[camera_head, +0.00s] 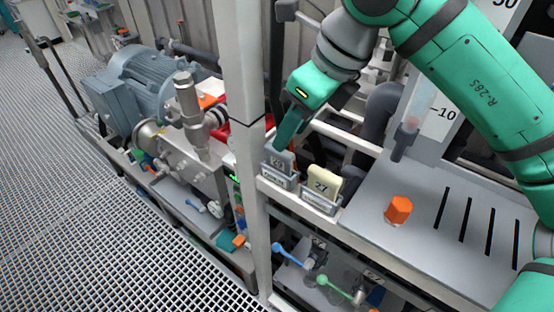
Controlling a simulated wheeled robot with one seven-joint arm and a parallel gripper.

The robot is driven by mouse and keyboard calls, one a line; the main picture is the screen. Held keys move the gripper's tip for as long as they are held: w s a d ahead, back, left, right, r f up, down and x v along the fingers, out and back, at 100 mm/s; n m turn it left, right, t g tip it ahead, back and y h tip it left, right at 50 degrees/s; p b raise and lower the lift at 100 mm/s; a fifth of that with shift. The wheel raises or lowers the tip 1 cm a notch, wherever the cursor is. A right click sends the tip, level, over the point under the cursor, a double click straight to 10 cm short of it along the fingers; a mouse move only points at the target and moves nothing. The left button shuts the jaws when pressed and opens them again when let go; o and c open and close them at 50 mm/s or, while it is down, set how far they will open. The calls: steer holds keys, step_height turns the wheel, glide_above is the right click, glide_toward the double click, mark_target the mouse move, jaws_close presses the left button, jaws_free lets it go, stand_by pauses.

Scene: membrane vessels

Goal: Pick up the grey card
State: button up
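The grey card (277,163) stands in a small grey holder (278,178) on the frame rail, just right of the pale upright post. Only its upper part shows above the holder's labelled front. My gripper (284,146) points down from above, with its fingertips right at the card's top edge. The fingers overlap in this view, so I cannot tell whether they are open or shut, or whether they touch the card.
A cream card (324,182) marked 27 stands in a second holder (320,204) close to the right. An orange hexagonal cap (398,209) sits on the grey slotted shelf (368,215). The pale post (246,120) rises close to the left of my gripper. Blue (290,256) and green levers (335,288) lie below.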

mark_target(282, 162)
steer(key=shift+s+a+x, duration=0.1)
steer(key=shift+x, duration=1.55)
steer(key=shift+s+a+x, duration=0.1)
steer(key=shift+a+x, duration=0.05)
steer(key=shift+x, duration=1.45)
jaws_close()
